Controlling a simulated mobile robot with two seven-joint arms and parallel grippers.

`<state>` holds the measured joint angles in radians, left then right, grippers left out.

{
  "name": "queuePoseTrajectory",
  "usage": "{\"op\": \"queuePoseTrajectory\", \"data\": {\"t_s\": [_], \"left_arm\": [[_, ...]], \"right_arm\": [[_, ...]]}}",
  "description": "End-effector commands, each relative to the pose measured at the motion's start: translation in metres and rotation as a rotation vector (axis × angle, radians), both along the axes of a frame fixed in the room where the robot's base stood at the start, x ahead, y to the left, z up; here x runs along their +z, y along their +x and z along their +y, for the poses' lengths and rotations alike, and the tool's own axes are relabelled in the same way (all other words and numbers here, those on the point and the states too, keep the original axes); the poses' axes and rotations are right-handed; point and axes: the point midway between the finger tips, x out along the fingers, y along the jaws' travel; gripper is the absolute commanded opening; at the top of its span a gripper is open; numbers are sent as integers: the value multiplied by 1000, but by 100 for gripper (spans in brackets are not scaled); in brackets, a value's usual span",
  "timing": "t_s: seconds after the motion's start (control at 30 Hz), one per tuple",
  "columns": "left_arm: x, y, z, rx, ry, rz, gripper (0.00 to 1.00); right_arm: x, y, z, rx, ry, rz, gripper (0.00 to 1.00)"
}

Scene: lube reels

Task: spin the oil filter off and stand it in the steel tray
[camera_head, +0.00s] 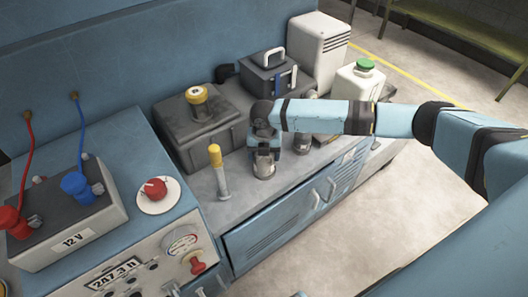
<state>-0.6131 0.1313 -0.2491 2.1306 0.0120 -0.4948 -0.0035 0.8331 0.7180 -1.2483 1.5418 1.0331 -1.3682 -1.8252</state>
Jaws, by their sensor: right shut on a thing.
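My right gripper (265,153) points down over the grey worktop, left of the middle of the bench. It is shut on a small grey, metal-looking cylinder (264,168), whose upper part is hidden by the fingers. I cannot tell whether this is the oil filter. A yellow-topped round part (197,96) sits on a dark grey block (185,128) behind and left of the gripper; its yellow top is upright. I cannot make out the steel tray; my right arm covers part of the worktop. My left gripper is not in view.
A yellow-topped upright post (222,175) stands left of the gripper. Behind my arm are a dark box (270,75), a white vented box (318,45) and a green-capped jug (352,85).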

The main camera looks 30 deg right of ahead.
Motion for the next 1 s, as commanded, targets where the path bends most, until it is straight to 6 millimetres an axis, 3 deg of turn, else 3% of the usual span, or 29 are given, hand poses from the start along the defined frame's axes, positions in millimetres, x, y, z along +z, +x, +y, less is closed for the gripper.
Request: {"op": "queuePoseTrajectory", "data": {"t_s": [0.17, 0.5, 0.87, 1.0], "left_arm": [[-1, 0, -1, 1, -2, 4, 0], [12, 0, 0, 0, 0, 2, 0], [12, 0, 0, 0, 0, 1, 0], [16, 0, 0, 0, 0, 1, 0]], "right_arm": [[-2, -2, 0, 16, -3, 5, 39], [-3, -3, 0, 411, -2, 6, 39], [-5, -3, 0, 459, -2, 8, 39], [-3, -3, 0, 595, -2, 9, 39]]}}
